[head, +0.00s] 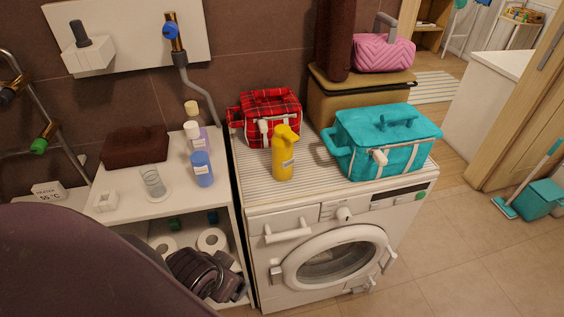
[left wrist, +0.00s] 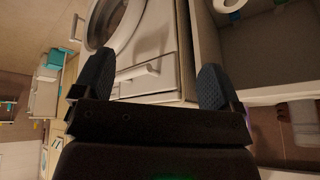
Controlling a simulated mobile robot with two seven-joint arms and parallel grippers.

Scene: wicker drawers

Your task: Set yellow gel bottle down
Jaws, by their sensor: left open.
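The yellow gel bottle (head: 283,155) stands upright on the ribbed top of the white washing machine (head: 262,218). It is in front of a red plaid bag (head: 268,112) and to the left of a teal bag (head: 388,142). No gripper touches the bottle. My left gripper (head: 205,274) is low in front of the shelf unit, below and left of the bottle. In the left wrist view my left gripper (left wrist: 155,82) has its two fingers wide apart with nothing between them; the washing machine front shows beyond. The bottle is not visible there. My right gripper is not in view.
A tan box (head: 362,95) stands behind the teal bag. The washer's front top strip is clear.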

